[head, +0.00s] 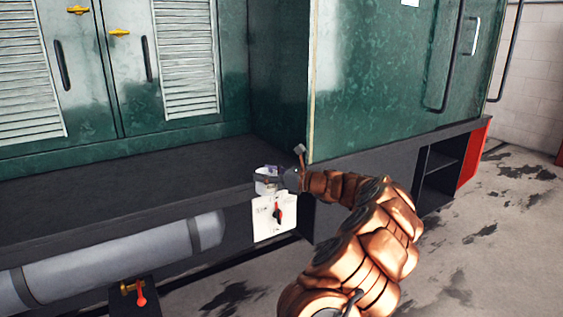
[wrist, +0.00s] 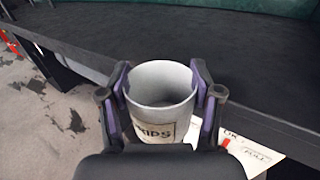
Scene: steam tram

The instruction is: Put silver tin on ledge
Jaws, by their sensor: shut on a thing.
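The silver tin (wrist: 159,88) is an open-topped grey cylinder with a label reading "KIDS". My gripper (wrist: 162,105) is shut on it, with a purple-lined finger on each side. The tin is upright and looks empty. In the head view the tin (head: 263,187) is small and partly hidden by my gripper (head: 270,180). It is at the front edge of the dark ledge (head: 120,195), just above a white panel. I cannot tell whether the tin touches the ledge. The ledge (wrist: 215,50) stretches behind the tin in the wrist view.
Green cabinet doors (head: 80,70) stand behind the ledge, and a green wall section (head: 390,80) rises to its right. A white panel with a red-black lever (head: 277,217) is below the edge. A grey pipe (head: 130,265) runs under the ledge. The ledge top is clear.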

